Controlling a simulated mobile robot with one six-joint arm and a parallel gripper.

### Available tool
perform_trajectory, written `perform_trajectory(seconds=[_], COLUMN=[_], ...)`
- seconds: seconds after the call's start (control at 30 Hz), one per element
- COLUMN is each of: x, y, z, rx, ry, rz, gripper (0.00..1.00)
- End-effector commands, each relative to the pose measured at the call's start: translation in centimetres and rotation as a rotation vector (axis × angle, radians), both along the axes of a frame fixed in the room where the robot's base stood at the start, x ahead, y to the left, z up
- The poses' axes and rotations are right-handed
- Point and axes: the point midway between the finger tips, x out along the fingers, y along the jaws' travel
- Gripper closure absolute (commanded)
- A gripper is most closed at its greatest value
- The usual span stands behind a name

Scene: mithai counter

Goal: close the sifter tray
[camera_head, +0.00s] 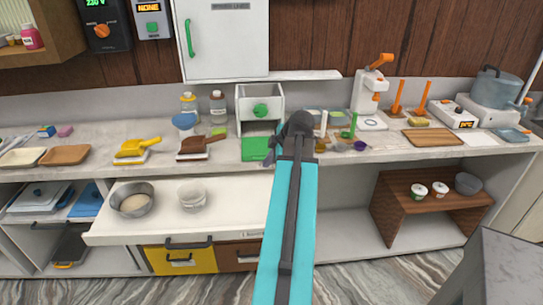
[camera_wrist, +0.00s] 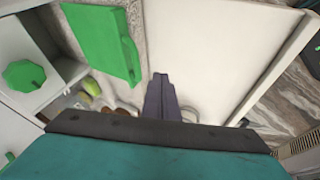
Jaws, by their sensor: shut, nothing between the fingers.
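The sifter is a white box (camera_head: 260,97) with a green knob (camera_head: 261,110) on the counter; its knob also shows in the wrist view (camera_wrist: 25,75). Its flat green tray (camera_head: 254,149) sticks out from the front toward the counter's edge. In the wrist view the green tray (camera_wrist: 100,42) lies at the upper left, with a raised strip along its outer edge. My gripper (camera_head: 269,159) is at the tray's front right corner, partly hidden by my arm. In the wrist view the gripper's dark fingers (camera_wrist: 160,80) are together and empty, beside the tray with a visible gap.
Below the counter, a wide white drawer (camera_head: 120,226) is pulled out, holding a metal bowl (camera_head: 132,203) and a clear tub (camera_head: 191,196). Right of my arm stand small cups and a green-handled tool (camera_head: 352,128).

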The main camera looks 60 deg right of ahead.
Motion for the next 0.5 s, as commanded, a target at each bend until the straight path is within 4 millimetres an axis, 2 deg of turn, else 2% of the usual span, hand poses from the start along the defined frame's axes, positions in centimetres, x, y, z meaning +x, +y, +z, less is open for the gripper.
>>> perform_trajectory(seconds=[0.2,0.5], x=[1.4,2.2], y=[-1.9,-3.0], z=[-0.2,-0.7], rx=[0.000,0.000], ry=[0.001,0.001], rz=[0.001,0.001], gripper=[1.00,1.00])
